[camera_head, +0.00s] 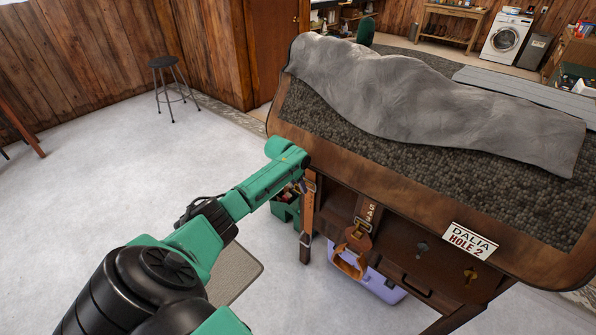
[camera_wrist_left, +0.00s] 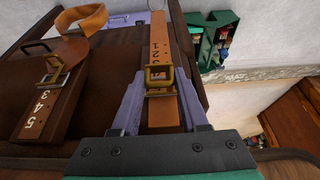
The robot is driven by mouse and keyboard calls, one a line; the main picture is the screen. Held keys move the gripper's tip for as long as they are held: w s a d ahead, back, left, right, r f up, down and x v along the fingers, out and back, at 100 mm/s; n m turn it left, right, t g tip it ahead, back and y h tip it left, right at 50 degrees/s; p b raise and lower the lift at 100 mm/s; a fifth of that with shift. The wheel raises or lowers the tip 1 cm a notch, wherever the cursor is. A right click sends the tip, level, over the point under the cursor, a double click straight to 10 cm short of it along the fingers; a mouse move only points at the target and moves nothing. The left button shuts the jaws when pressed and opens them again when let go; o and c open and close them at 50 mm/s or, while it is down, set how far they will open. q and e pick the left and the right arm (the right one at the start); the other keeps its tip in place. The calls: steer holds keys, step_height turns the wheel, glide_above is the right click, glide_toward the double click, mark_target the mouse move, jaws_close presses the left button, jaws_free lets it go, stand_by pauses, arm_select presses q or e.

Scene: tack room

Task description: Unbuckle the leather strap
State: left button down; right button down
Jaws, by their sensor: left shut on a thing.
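A tan leather strap (camera_head: 308,212) with a metal buckle hangs at the left end of the dark leather-edged bench. In the left wrist view the strap (camera_wrist_left: 159,45) carries printed numbers and runs through a brass buckle (camera_wrist_left: 159,77). My left gripper (camera_wrist_left: 161,76) is shut on this strap, its lavender fingers on either side near the buckle. In the head view my left gripper (camera_head: 303,180) is at the strap's upper part, its fingers mostly hidden by my arm. A second buckled strap (camera_head: 359,232) hangs to the right; it also shows in the left wrist view (camera_wrist_left: 48,90). My right gripper is not in view.
A grey blanket (camera_head: 420,95) lies on the bench's dark padded top (camera_head: 330,118). A sign (camera_head: 470,243) is on its front edge. A lavender box (camera_head: 385,286) and a green crate (camera_head: 287,210) stand below. A stool (camera_head: 166,64) stands back left; the floor there is clear.

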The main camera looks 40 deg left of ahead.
arm_select(q)
steer(key=shift+c, duration=2.2)
jaws_free()
steer(key=v, duration=1.4)
steer(key=shift+r, duration=0.25)
steer(key=shift+s, duration=0.1)
